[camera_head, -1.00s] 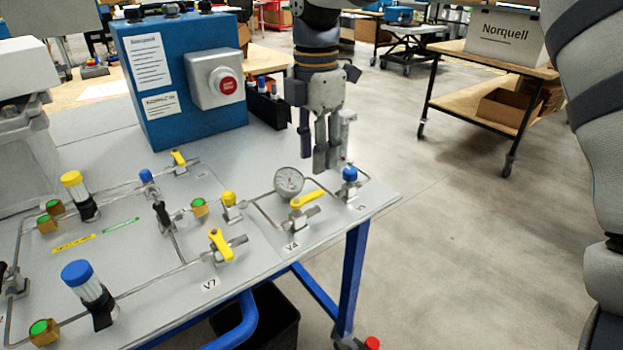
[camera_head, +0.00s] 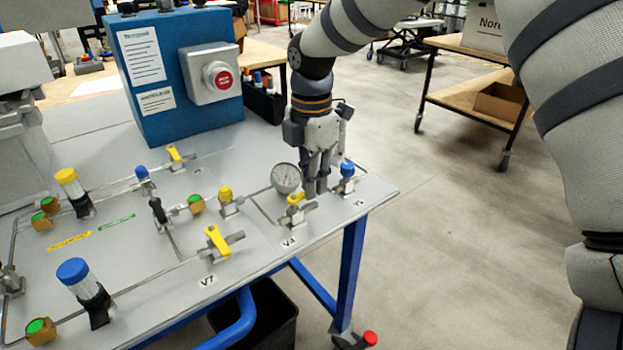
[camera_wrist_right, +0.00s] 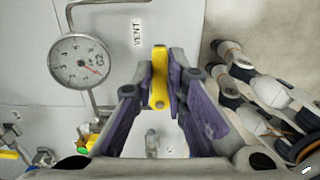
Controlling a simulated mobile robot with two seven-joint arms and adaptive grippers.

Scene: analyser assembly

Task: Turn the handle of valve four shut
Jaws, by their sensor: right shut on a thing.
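Valve four (camera_head: 296,213), labelled V4, stands near the right end of the bench panel. Its yellow lever handle (camera_head: 296,198) shows only in part in the head view, the rest being behind my fingers. My right gripper (camera_head: 316,188) has come down onto the handle, fingers pointing down. In the right wrist view the yellow handle (camera_wrist_right: 159,78) lies lengthwise between the two purple-padded fingertips (camera_wrist_right: 160,88), which are closed on it. The valve body under the handle is mostly hidden there. My left gripper is not in view.
A round gauge (camera_head: 286,178) stands just left of my gripper, and a blue-capped valve (camera_head: 347,178) just right. Another yellow-handled valve, V7 (camera_head: 218,242), is nearer the front. A blue box with a red button (camera_head: 223,79) stands behind. The bench edge is close on the right.

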